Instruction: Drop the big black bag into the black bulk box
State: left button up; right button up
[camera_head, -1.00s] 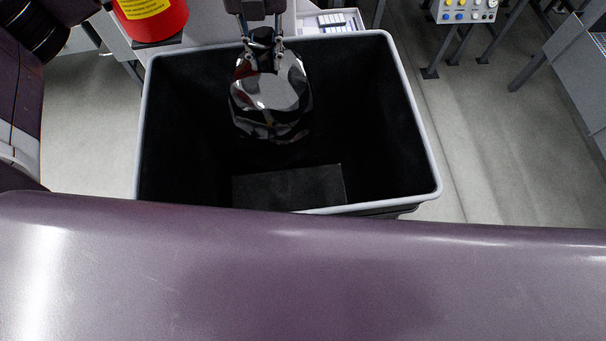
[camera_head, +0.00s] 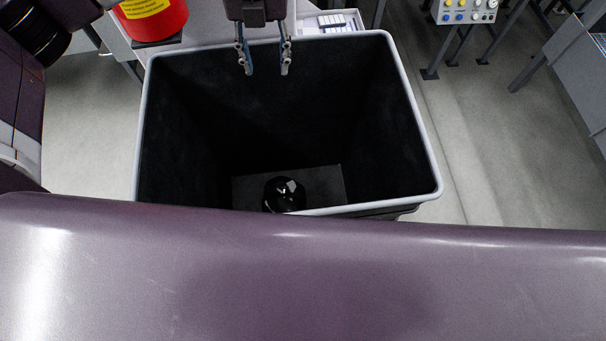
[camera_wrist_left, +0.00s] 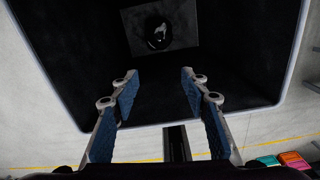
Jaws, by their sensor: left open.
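The black bulk box (camera_head: 427,150) with its pale grey rim stands open in the middle of the head view. The big black bag (camera_head: 284,194), shiny, is down inside it near the floor, partly hidden behind the near rim. The bag also shows in the left wrist view (camera_wrist_left: 158,36), below and apart from the fingers. My left gripper (camera_head: 264,68) is over the far edge of the box, open and empty, its fingers spread. The left wrist view shows both blue-padded fingers (camera_wrist_left: 158,90) with nothing between them. My right gripper is not in view.
A red container with a yellow label (camera_head: 150,16) stands behind the box at the left. A grey panel with coloured buttons (camera_head: 465,10) is at the back right. The floor right of the box (camera_head: 490,150) is clear. My purple body covers the front.

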pick_arm(q)
notch_tip(320, 180, up, 12)
dwell(0.4)
dwell(0.4)
